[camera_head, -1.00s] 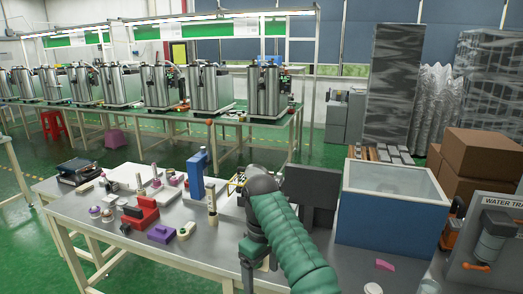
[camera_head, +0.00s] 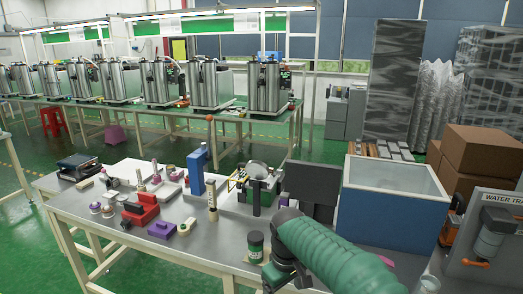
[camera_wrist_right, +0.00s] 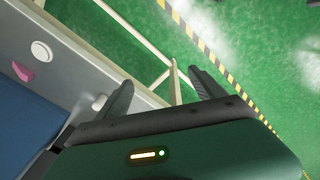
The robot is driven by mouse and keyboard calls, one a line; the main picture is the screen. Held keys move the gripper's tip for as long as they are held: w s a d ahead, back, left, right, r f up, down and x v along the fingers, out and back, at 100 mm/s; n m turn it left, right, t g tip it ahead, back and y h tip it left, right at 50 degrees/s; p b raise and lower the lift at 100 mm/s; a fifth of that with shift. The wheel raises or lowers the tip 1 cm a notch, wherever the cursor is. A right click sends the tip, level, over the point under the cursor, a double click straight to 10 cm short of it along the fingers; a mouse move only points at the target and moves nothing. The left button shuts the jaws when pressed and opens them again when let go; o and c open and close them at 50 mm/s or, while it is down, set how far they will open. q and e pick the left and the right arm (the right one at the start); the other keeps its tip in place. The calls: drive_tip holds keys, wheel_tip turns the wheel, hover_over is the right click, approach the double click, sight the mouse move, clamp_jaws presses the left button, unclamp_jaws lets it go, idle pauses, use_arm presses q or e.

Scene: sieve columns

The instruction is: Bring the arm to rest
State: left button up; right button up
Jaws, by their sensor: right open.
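My right arm (camera_head: 330,255) is the green arm entering from the lower right in the head view. It bends at a dark joint, and its dark end hangs down at the bottom edge. My right gripper (camera_wrist_right: 160,76) shows in the right wrist view with its two dark fingers spread apart. Nothing is between them but the view of the green floor and a pale table leg. The gripper is by the table (camera_head: 100,226) edge. My left gripper is not in view.
A dark-green jar (camera_head: 256,246) stands on the table left of my right arm. A blue bin (camera_head: 388,208) stands behind the arm. A blue upright (camera_head: 196,172), a red block (camera_head: 140,215) and a purple block (camera_head: 162,230) are farther left. Green floor (camera_wrist_right: 265,45) is open beyond the table.

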drive_tip(key=s+d+f+m, duration=0.2)
drive_tip(key=s+d+f, duration=0.25)
drive_tip(key=s, duration=0.25)
drive_tip(key=s+d+f+m+t, duration=0.1)
drive_tip(key=s+d+f+m, duration=0.2)
drive_tip(key=s+d, duration=0.35)
drive_tip(key=s+d+f+m, duration=0.2)
drive_tip(key=s+d+f, duration=0.15)
drive_tip(key=s, duration=0.55)
drive_tip(key=w+p+v, duration=0.2)
drive_tip(key=p+v, duration=0.7)
drive_tip(key=shift+a+r, duration=0.2)
drive_tip(key=shift+r, duration=0.05)
drive_tip(key=shift+w, duration=0.15)
